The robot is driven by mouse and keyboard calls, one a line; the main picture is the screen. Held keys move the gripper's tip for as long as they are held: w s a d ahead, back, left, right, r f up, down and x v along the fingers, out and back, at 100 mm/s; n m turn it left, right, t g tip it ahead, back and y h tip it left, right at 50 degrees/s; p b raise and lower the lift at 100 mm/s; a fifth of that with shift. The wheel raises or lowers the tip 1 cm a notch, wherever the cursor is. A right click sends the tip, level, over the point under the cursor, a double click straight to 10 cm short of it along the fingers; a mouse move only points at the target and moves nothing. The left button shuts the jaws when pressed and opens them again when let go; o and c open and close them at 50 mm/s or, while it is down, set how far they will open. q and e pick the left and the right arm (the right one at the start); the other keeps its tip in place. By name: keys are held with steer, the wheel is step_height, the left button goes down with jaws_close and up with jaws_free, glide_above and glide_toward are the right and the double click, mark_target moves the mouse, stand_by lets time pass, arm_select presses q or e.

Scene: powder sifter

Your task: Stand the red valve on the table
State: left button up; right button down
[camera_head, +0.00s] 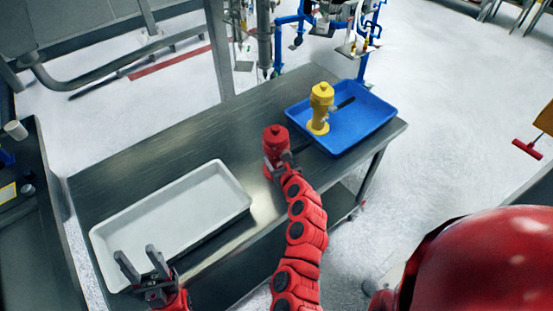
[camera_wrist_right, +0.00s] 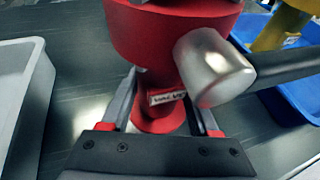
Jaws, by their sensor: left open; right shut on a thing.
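The red valve (camera_head: 275,136) is upright at the middle of the metal table (camera_head: 190,125), between the white tray and the blue tray. In the right wrist view the valve (camera_wrist_right: 175,30) fills the top middle, with a silver knob and a small label on its side. My right gripper (camera_head: 283,164) is shut on the valve, with a finger on either side of its narrower lower part. I cannot tell whether its base touches the table. My left gripper (camera_head: 139,263) is open and empty, over the near end of the white tray.
The white tray (camera_head: 240,197) is empty and lies left of the valve. The blue tray (camera_head: 370,125) at the right holds a yellow valve (camera_head: 320,103) and a dark item. Bare table lies behind the white tray.

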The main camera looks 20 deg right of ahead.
steer(key=shift+r, duration=0.1)
steer(key=shift+c, duration=0.6)
jaws_free()
steer(key=shift+s, duration=0.1)
steer(key=shift+s+a+r, duration=0.1)
steer(key=shift+s, duration=0.25)
steer(key=v, duration=1.1)
steer(key=shift+b, duration=0.4)
